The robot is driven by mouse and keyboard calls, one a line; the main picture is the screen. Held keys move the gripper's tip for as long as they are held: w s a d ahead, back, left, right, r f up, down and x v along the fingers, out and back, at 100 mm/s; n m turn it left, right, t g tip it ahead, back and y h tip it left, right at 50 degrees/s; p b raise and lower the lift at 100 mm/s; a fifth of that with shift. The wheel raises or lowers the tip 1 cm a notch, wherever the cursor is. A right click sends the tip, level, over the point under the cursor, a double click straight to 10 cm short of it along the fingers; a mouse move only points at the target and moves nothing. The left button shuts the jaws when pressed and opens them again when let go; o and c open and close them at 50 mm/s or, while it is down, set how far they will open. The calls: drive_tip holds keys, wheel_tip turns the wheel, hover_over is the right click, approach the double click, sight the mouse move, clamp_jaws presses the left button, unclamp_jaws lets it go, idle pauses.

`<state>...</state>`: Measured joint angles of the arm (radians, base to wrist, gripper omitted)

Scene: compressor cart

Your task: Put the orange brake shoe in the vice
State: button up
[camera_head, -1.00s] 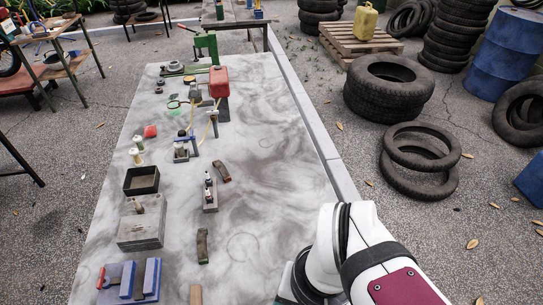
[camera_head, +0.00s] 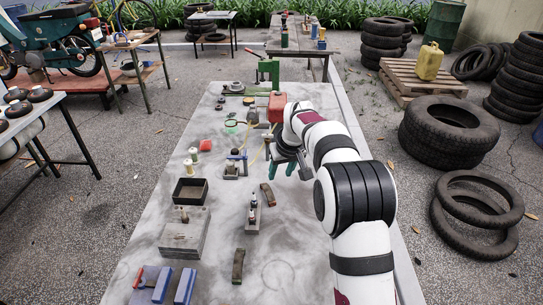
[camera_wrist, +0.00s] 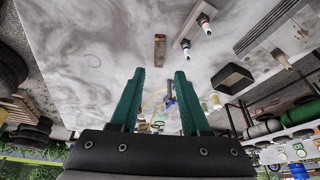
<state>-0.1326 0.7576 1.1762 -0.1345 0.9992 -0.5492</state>
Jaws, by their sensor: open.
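No plainly orange brake shoe shows. A reddish-brown curved shoe (camera_head: 268,194) lies on the bench right of the spark plug holder. A duller brown shoe (camera_head: 238,266) lies nearer the front. In the wrist view one brown shoe (camera_wrist: 159,47) lies beyond my fingertips. The vice (camera_head: 165,285), with two blue jaws and a red handle, is at the near left of the bench, partly cut off by the frame. My gripper (camera_head: 292,168) has teal fingers and is above the bench, beyond the reddish-brown shoe. In the wrist view my gripper (camera_wrist: 160,75) is open with nothing between its fingers.
A red can (camera_head: 276,107) and a green stand (camera_head: 268,70) are farther back. The bench's near right surface is mostly clear.

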sight(270, 195)
drive_tip(key=shift+n, duration=0.3)
drive_tip(key=x, duration=0.6)
drive_tip(key=w+x, duration=0.1)
drive_tip(key=x, duration=1.1)
drive_tip(key=shift+w+a+r, duration=0.2)
drive_tip(key=shift+a, duration=0.05)
clamp_jaws()
